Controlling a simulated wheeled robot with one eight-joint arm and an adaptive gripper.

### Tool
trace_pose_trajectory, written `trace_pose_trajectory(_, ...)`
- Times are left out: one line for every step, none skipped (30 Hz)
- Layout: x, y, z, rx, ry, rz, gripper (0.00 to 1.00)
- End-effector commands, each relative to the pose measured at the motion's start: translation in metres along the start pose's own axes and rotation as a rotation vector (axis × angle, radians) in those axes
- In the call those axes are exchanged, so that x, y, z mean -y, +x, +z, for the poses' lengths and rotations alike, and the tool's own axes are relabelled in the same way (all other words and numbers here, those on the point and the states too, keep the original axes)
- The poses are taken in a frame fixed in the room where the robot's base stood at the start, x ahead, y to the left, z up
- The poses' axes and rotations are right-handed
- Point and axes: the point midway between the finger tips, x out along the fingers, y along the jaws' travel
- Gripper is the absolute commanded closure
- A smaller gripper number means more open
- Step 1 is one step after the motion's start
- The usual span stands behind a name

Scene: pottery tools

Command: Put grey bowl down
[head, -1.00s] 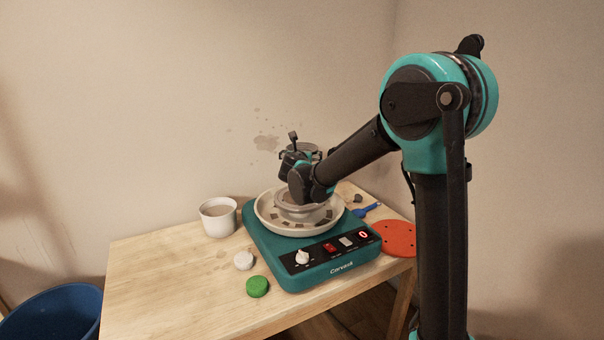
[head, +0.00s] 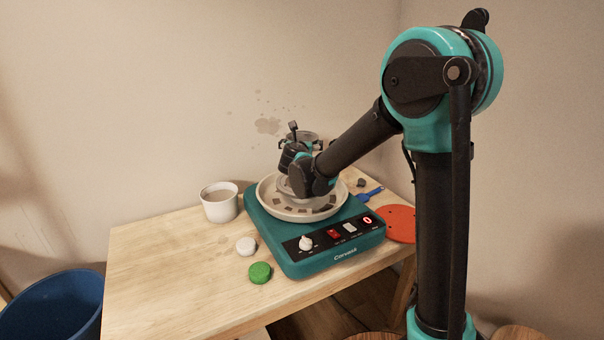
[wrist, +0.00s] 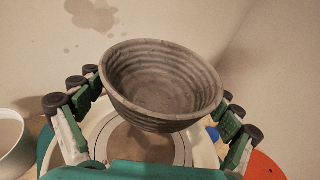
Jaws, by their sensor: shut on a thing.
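The grey bowl (wrist: 160,85), ribbed and upright with a slight tilt in the picture, fills the middle of the wrist view. My gripper (wrist: 158,100) is shut on it, with green and white fingers at its left and right sides. The bowl is over the pale round basin (head: 268,207) of the teal pottery wheel (head: 290,262).
A white cup (head: 219,204) with brown liquid stands left of the wheel. A red-orange disc (head: 400,222) and a blue tool (head: 370,194) lie to the right. The table's left side is clear.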

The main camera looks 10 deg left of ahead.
Motion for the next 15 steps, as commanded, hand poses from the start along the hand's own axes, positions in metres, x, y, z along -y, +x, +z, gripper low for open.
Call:
trace_pose_trajectory(0.0, 0.003, -0.013, 0.0, 0.0, 0.0, 0.46)
trace_pose_trajectory(0.0, 0.005, -0.02, 0.0, 0.0, 0.0, 0.46)
trace_pose_trajectory(0.0, 0.006, -0.03, 0.0, 0.0, 0.0, 0.46)
trace_pose_trajectory(0.0, 0.008, -0.037, 0.0, 0.0, 0.0, 0.46)
trace_pose_trajectory(0.0, 0.009, -0.043, 0.0, 0.0, 0.0, 0.46)
trace_pose_trajectory(0.0, 0.011, -0.051, 0.0, 0.0, 0.0, 0.46)
trace_pose_trajectory(0.0, 0.012, -0.057, 0.0, 0.0, 0.0, 0.46)
trace_pose_trajectory(0.0, 0.013, -0.062, 0.0, 0.0, 0.0, 0.46)
trace_pose_trajectory(0.0, 0.014, -0.067, 0.0, 0.0, 0.0, 0.46)
trace_pose_trajectory(0.0, 0.015, -0.071, 0.0, 0.0, 0.0, 0.46)
trace_pose_trajectory(0.0, 0.015, -0.073, 0.0, 0.0, 0.0, 0.46)
trace_pose_trajectory(0.0, 0.016, -0.076, 0.0, 0.0, 0.0, 0.46)
trace_pose_trajectory(0.0, 0.016, -0.078, 0.0, 0.0, 0.0, 0.46)
trace_pose_trajectory(0.0, 0.016, -0.079, 0.0, 0.0, 0.0, 0.46)
trace_pose_trajectory(0.0, 0.016, -0.081, 0.0, 0.0, 0.0, 0.46)
